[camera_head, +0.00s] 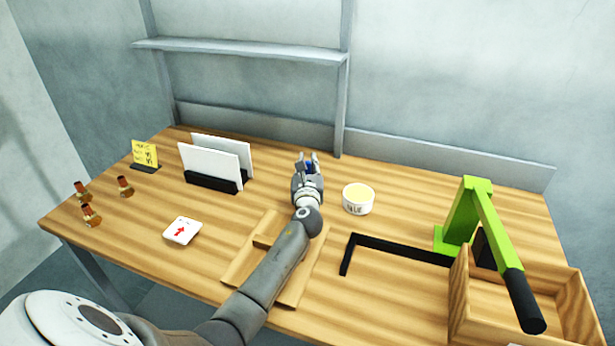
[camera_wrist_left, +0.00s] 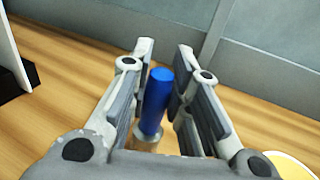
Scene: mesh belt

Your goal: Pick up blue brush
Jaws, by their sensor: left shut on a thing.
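The blue brush (camera_wrist_left: 156,98) stands nearly upright between the two fingers of my left gripper (camera_wrist_left: 166,55) in the left wrist view. Its blue handle shows, and a paler lower part is partly hidden by the gripper. In the head view my left gripper (camera_head: 308,157) is over the back middle of the table, shut on the brush. Only a small patch of blue (camera_head: 309,166) shows there between the fingers. My right gripper is not in view.
A white tub (camera_head: 357,205) with yellow contents stands just right of my left gripper. White panels in black holders (camera_head: 212,183) stand to its left. A wooden tray (camera_head: 258,262) lies under my forearm. A green press (camera_head: 462,220) and wooden box (camera_head: 460,290) are at right.

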